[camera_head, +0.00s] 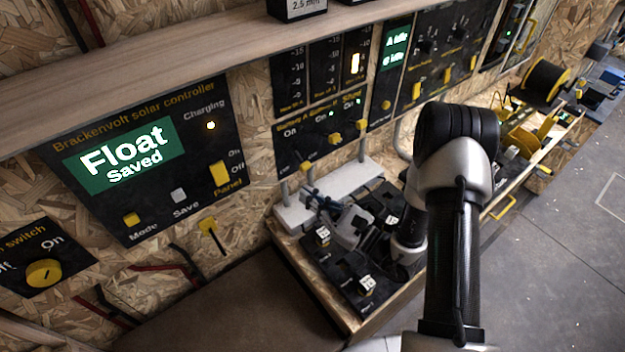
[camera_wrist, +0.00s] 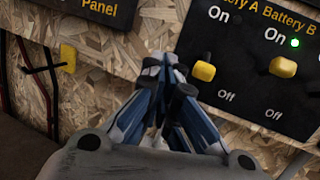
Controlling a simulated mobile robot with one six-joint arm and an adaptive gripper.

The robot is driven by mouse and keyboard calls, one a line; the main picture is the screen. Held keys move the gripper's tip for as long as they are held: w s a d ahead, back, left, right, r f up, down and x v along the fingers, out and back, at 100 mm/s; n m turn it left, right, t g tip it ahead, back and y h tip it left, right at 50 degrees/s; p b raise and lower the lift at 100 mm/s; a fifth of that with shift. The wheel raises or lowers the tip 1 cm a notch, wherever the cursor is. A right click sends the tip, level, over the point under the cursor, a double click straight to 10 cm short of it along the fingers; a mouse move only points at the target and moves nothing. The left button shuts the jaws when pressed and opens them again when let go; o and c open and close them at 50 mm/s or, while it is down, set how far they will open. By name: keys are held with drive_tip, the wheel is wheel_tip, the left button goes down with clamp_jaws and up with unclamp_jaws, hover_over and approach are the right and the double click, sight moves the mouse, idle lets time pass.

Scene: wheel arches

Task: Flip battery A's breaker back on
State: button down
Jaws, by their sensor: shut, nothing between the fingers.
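The breaker panel (camera_wrist: 245,60) for batteries A and B is on the chipboard wall, with "On" above and "Off" below each lever. Battery A's breaker (camera_wrist: 203,71) is a yellow lever sitting low, nearer its "Off" word; in the head view it shows low too (camera_head: 306,165). I see no lit light beside it. Battery B's breaker (camera_wrist: 283,67) sits higher, with a green light (camera_wrist: 295,43) lit. My gripper (camera_wrist: 172,75) is shut and empty, its fingertips just left of battery A's lever, apparently apart from it. In the head view my gripper (camera_head: 311,188) is below the panel.
Below the panel lies a dark board (camera_head: 340,270) with small blocks. A wooden shelf (camera_head: 200,60) runs above.

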sight(301, 160)
drive_tip(key=w+d+f+m+t+h, duration=0.1)
drive_tip(key=d+f+m+t+h, duration=0.2)
drive_tip(key=f, duration=0.4)
drive_tip(key=shift+d+f+m+h, duration=0.4)
drive_tip(key=shift+d+m+h, duration=0.2)
drive_tip(key=shift+d+h, duration=0.35)
drive_tip(key=b+x, duration=0.2)
drive_tip(key=x, duration=0.7)
drive_tip(key=shift+w+a+r, duration=0.1)
drive_tip(key=shift+w+a, duration=0.1)
drive_tip(key=r, duration=0.2)
drive_tip(key=s+r, duration=0.1)
drive_tip(key=shift+d+r+b, duration=0.3)
drive_tip(key=shift+d+r, duration=0.1)
drive_tip(key=shift+w, duration=0.1)
